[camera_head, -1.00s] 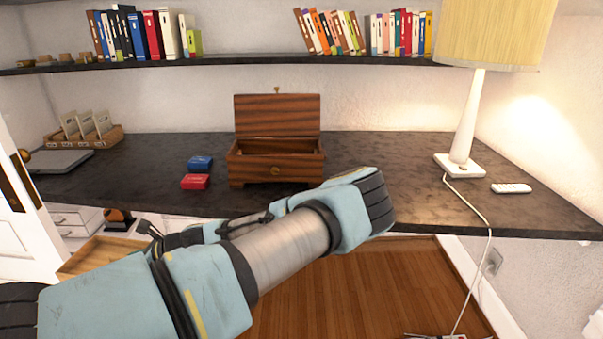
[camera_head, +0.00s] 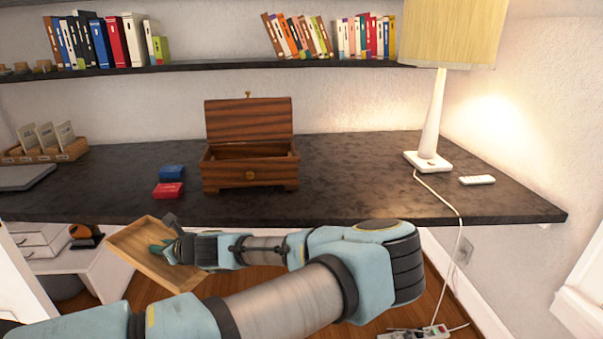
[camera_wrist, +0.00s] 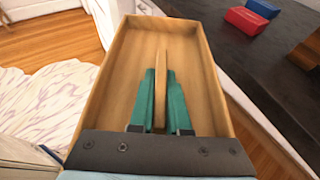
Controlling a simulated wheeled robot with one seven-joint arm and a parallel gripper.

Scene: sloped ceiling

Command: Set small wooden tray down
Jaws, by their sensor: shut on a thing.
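The small wooden tray (camera_head: 150,252) is a shallow light-wood box with low walls and an upright divider in its middle. In the head view it is held at the lower left, in front of the desk's front edge and apart from the desktop. My gripper (camera_head: 168,250) has its teal fingers inside the tray. In the wrist view the tray (camera_wrist: 205,75) fills the middle, and my gripper (camera_wrist: 160,100) is shut on the tray's central divider, one finger on each side. The tray's underside is hidden.
The dark desk (camera_head: 370,180) has clear room right of the open wooden box (camera_head: 250,165). Blue (camera_head: 171,172) and red (camera_head: 168,190) small boxes lie left of it. A lamp (camera_head: 430,130) and remote (camera_head: 477,180) stand at the right. A shelf (camera_head: 200,67) of books runs above.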

